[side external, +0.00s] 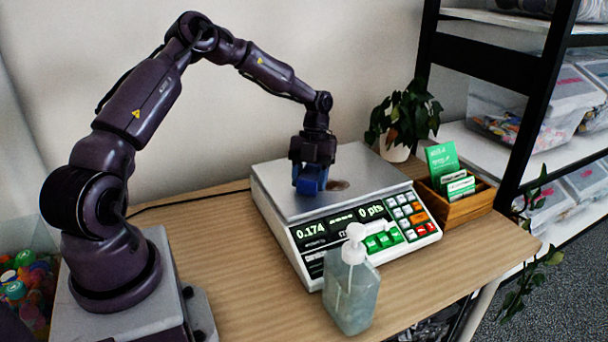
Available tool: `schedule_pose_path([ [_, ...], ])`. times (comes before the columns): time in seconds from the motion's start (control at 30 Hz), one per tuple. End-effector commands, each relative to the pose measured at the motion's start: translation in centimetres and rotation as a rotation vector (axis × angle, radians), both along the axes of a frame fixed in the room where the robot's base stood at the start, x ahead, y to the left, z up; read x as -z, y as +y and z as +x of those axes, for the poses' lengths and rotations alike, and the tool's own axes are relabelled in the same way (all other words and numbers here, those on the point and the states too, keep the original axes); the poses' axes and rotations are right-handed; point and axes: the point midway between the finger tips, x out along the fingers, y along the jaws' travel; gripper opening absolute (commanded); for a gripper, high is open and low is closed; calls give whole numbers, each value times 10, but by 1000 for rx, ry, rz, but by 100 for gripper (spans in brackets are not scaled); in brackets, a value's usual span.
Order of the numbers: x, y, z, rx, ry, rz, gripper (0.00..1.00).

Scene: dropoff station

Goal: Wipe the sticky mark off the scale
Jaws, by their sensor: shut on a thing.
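The scale (264,178) stands on the wooden table, with a flat metal plate on top and a sloped front panel of displays and keys. Its displays read 0.174 and 0 pts. A brownish mark (338,185) shows on the plate, just right of my gripper. My gripper (310,187) points down over the front middle of the plate. It is shut on a blue thing (309,180), perhaps a cloth or sponge, which appears to touch the plate beside the mark. Whether it covers part of the mark is hidden.
A pump bottle (351,295) stands at the table's front, close before the scale. A wooden box of green cards (455,205) and a potted plant (396,152) stand to the right and behind. A black-framed shelf (470,60) rises at right. The table's front left is clear.

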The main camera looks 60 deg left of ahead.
Motion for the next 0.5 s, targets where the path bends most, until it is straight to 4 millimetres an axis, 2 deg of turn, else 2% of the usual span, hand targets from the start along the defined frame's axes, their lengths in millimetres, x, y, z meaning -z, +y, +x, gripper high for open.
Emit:
schedule_pose_path([
  [0.07,5,-1,7,0,3,-2,31],
  [0.5,4,0,48,1,0,0,31],
])
